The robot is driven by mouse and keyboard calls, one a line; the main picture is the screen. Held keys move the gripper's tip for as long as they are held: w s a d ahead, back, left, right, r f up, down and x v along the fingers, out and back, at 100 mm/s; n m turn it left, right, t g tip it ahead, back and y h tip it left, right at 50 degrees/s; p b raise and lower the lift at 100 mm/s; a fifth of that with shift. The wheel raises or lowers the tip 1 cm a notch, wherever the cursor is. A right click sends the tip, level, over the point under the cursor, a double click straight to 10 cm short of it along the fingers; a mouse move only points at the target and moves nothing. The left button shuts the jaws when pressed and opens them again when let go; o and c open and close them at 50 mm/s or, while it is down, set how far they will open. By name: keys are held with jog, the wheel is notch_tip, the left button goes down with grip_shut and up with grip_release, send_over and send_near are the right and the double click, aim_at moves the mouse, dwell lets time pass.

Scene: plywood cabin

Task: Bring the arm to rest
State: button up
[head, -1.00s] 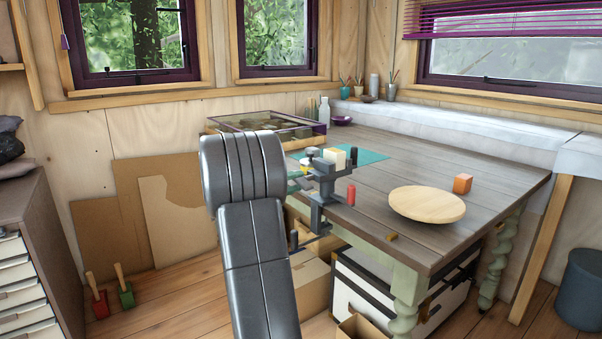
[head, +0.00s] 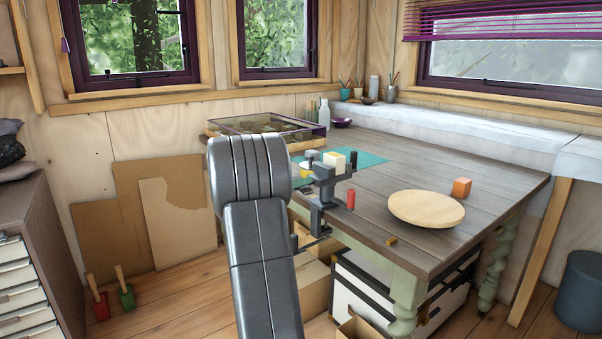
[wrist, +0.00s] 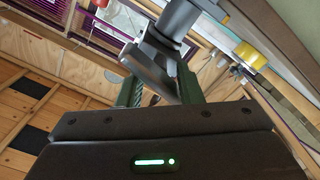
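My arm's grey links rise through the middle of the head view, and my gripper is hidden behind them there. In the wrist view my gripper (wrist: 160,88) shows its two dark green fingers apart. Nothing is clearly held between them. A grey metal vise (wrist: 174,22) shows beyond the fingertips; whether it touches them I cannot tell. In the head view the vise (head: 323,185) is fixed at the table's left front edge, just right of my arm.
A drawer cabinet (head: 30,250) is at left. Floor between is mostly clear.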

jog(key=v, duration=1.3)
jog(key=shift+a+p, duration=0.2)
jog(key=shift+p, duration=0.25)
jog(key=shift+s+d, duration=0.15)
jog(key=shift+s, duration=0.05)
